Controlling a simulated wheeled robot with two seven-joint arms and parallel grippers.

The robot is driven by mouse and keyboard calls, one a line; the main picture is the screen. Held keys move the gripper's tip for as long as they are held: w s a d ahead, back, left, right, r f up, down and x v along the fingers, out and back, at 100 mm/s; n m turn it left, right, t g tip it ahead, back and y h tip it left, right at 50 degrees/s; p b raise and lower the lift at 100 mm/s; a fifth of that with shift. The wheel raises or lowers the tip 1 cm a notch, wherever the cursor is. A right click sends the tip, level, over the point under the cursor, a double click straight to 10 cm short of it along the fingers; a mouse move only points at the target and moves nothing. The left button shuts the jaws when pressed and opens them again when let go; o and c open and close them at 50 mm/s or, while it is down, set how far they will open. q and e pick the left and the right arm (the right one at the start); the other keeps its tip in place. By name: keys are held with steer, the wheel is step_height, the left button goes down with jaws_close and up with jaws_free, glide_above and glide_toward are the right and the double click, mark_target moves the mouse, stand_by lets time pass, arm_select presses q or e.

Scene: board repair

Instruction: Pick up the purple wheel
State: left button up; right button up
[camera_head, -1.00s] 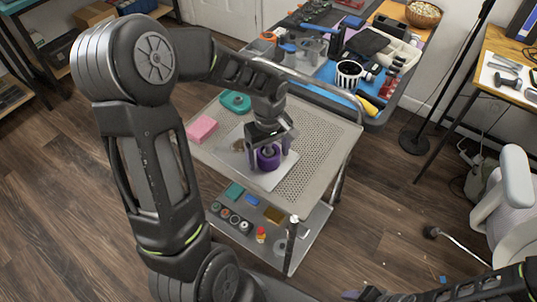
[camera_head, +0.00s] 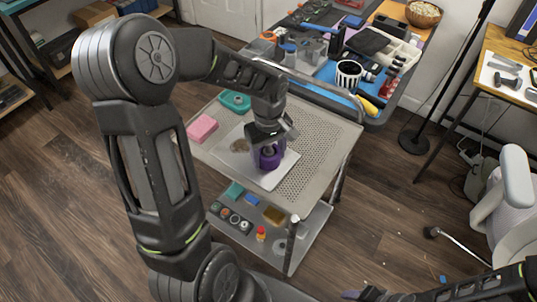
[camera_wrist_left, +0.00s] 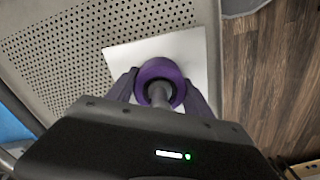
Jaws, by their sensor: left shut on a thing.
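The purple wheel (camera_head: 268,160) is a short, thick ring on a pale square sheet on the cart's top. My left gripper (camera_head: 267,155) reaches down over it, with its fingers closed on the wheel's sides. In the left wrist view the wheel (camera_wrist_left: 161,82) sits between the two fingers, with a grey post-like part at its middle. The wheel is upright, close above or on the sheet; I cannot tell whether it touches. My right gripper (camera_head: 366,294) shows only partly at the bottom edge, and its jaws are unclear.
The perforated cart top (camera_head: 325,145) also holds a pink block (camera_head: 202,128) and a teal part (camera_head: 235,100). The lower shelf (camera_head: 305,238) carries small parts. A cluttered workbench (camera_head: 325,70) stands behind. The cart top's right side is clear.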

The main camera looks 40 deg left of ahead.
arm_select(q)
steer(key=c, duration=1.1)
step_height(320, 180, up, 10)
steer(key=shift+r, duration=0.1)
stand_by(0.6)
